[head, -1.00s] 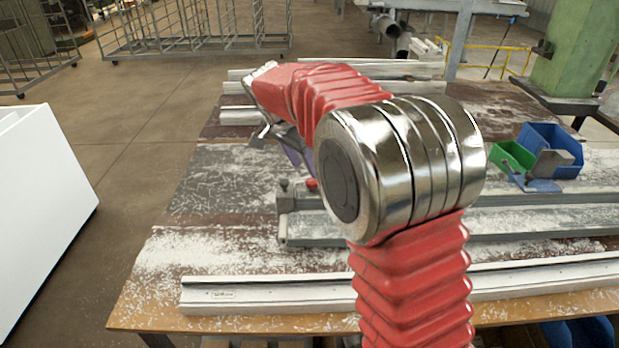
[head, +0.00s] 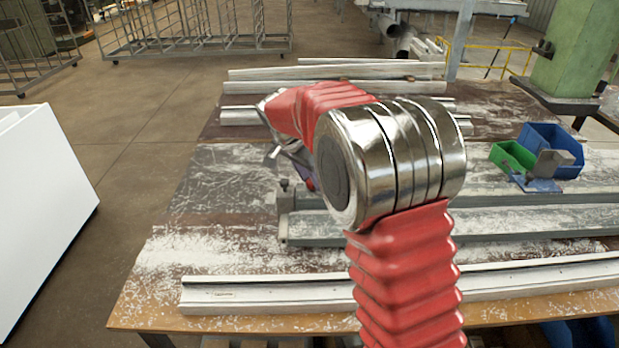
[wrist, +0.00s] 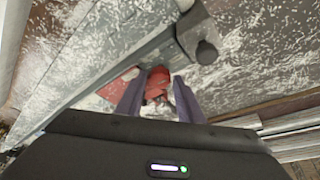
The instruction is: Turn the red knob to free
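The red knob (wrist: 158,80) shows in the wrist view between my two purple fingers, at the level of their tips. Red also shows to its left, on the grey clamp rail. My gripper (wrist: 159,88) is open, with one finger on each side of the knob. A gap seems to show beside the knob, and I cannot tell whether either finger touches it. In the head view my gripper (head: 303,172) is low over the left end of the clamp (head: 300,232), partly behind my arm. Only a speck of red shows there, at the fingertips.
A grey block with a dark bolt head (wrist: 205,51) stands close to the right finger. A white profile (head: 230,293) lies along the bench's front. Green (head: 512,156) and blue (head: 550,138) bins stand at the right. The bench's left part is clear except for shavings.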

